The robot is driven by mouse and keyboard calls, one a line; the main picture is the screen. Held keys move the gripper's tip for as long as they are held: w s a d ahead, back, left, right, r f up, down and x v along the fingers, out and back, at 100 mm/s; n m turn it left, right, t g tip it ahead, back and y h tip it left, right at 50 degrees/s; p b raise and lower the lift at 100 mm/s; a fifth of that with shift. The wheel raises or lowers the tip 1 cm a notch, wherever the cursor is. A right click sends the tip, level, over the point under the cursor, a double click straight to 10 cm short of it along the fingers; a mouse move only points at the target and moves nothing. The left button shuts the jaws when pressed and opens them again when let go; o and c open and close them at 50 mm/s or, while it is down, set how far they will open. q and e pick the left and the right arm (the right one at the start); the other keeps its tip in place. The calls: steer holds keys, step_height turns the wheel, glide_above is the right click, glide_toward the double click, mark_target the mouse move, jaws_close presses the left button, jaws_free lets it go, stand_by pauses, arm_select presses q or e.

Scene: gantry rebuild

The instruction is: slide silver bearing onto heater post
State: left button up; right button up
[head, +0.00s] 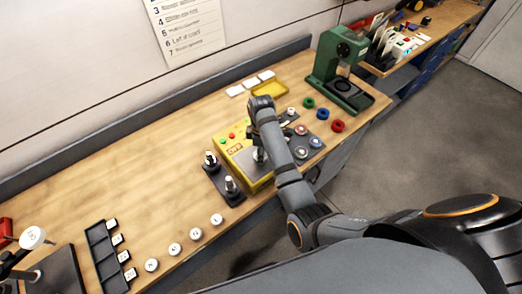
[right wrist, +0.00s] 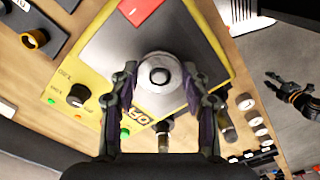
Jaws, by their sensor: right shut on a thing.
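The yellow heater box (head: 235,151) with a dark top plate stands mid-bench in the head view; it also shows in the right wrist view (right wrist: 86,98). My right gripper (head: 260,156) is over the heater, and in the right wrist view its two fingers (right wrist: 159,78) are shut on the silver bearing (right wrist: 158,62). The bearing is a pale ring around a grey round centre, above the dark plate. I cannot tell whether that centre is the heater post or whether the ring is around it. My left gripper (right wrist: 277,84) shows small at the right of the wrist view, apart from the heater.
A black fixture with two upright posts (head: 223,184) stands left of the heater. A green press (head: 336,62) stands behind right, with coloured rings (head: 322,113) before it. White round pieces (head: 174,248) line the front edge. Bench is clear at back left.

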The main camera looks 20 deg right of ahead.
steer(key=shift+w+f, duration=0.1)
steer(key=o, duration=1.3)
